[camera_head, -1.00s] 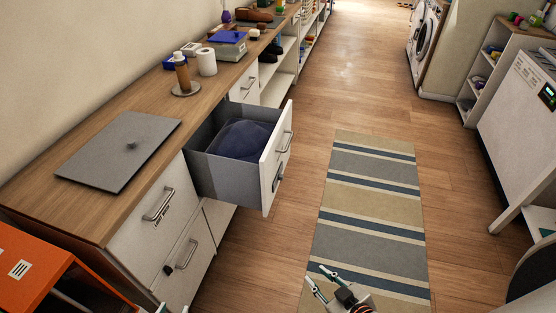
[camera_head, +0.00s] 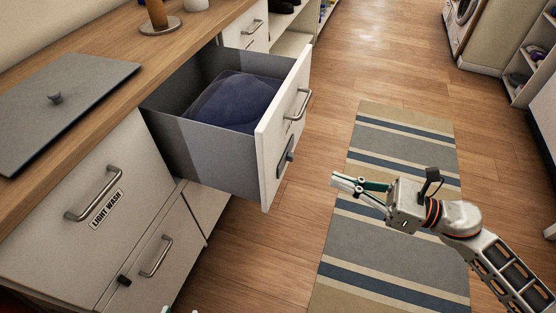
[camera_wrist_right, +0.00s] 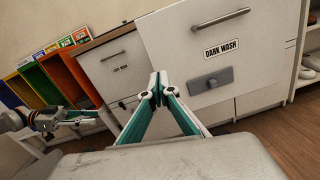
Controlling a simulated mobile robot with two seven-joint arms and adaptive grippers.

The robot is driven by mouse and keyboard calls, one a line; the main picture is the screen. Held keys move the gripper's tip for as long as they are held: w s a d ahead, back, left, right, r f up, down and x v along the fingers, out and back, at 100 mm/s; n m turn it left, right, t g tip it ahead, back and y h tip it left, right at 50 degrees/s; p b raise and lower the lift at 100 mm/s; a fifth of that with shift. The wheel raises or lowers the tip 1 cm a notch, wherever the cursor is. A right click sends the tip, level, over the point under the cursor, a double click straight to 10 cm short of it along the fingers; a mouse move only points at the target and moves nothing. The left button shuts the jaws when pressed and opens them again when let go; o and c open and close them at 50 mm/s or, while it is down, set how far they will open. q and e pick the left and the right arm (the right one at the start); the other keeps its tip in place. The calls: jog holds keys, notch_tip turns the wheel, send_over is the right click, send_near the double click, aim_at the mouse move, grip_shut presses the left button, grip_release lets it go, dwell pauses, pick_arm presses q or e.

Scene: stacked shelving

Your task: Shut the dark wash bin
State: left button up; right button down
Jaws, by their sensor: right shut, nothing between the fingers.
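The dark wash bin (camera_head: 212,157) is a grey drawer with a white front, pulled out from the counter. Dark blue cloth (camera_head: 235,100) lies inside it. Its front has a bar handle and a grey plate, and shows with its DARK WASH label in the right wrist view (camera_wrist_right: 180,45). My right gripper (camera_head: 336,180) is shut and empty, in front of the drawer front and to its right, apart from it in the head view. Its closed tips (camera_wrist_right: 158,85) point at the front in the wrist view. My left gripper (camera_wrist_right: 48,123) shows small at the left of the wrist view; its jaws are unclear.
The closed LIGHT WASH bin (camera_head: 75,225) is beside the open drawer. A grey lid (camera_head: 60,105) lies on the wooden counter (camera_head: 170,55). A striped rug (camera_head: 390,240) covers the floor to the right. Coloured bins (camera_wrist_right: 60,75) stand at the left in the wrist view.

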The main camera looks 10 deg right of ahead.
notch_tip(320, 180, down, 2)
jog(key=n, duration=0.2)
jog(key=g, duration=0.1)
send_near(268, 165)
jog(key=x, duration=0.6)
pick_arm(q)
jog(key=shift+s+f, duration=0.1)
jog(key=shift+f, duration=0.35)
pick_arm(e)
jog(key=shift+w+a+f, duration=0.1)
jog(key=shift+w+a, duration=0.2)
jog(key=shift+a, duration=0.05)
